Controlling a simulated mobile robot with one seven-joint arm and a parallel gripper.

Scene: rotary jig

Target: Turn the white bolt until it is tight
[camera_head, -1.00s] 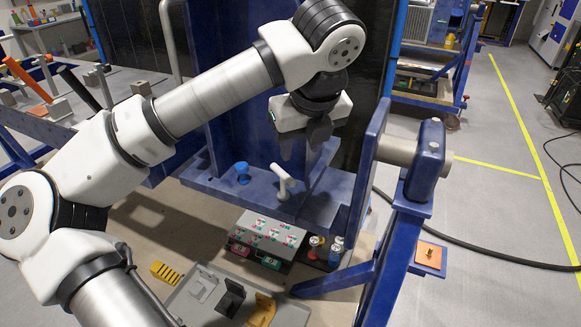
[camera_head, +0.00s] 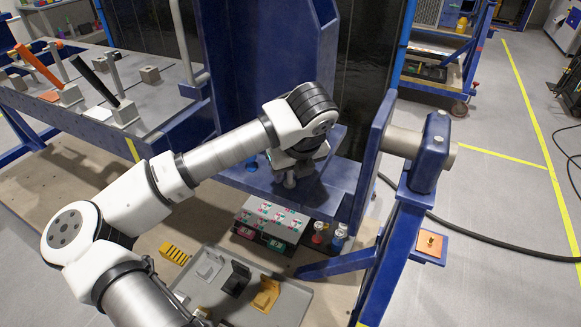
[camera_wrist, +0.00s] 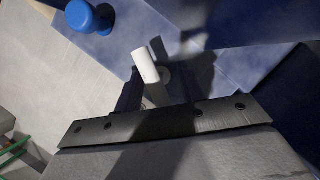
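The white bolt (camera_wrist: 146,66) stands out of the blue jig plate in the wrist view, with its light crossbar at its top. In the head view only a little of the white bolt (camera_head: 290,180) shows below my gripper (camera_head: 297,164). My gripper is right over the bolt. In the wrist view its dark fingers (camera_wrist: 158,88) look apart, one on each side of the bolt's shaft, though shadow blurs the right one. I cannot see contact. A blue bolt (camera_wrist: 88,16) stands to the left on the same plate; in the head view my arm partly covers it (camera_head: 252,163).
The blue jig frame (camera_head: 365,170) rises to the right of my gripper, with its pivot shaft (camera_head: 403,141). Below are a grey box with coloured labels (camera_head: 272,220) and a grey tray (camera_head: 290,305). A table with clamp levers (camera_head: 120,90) stands at the left.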

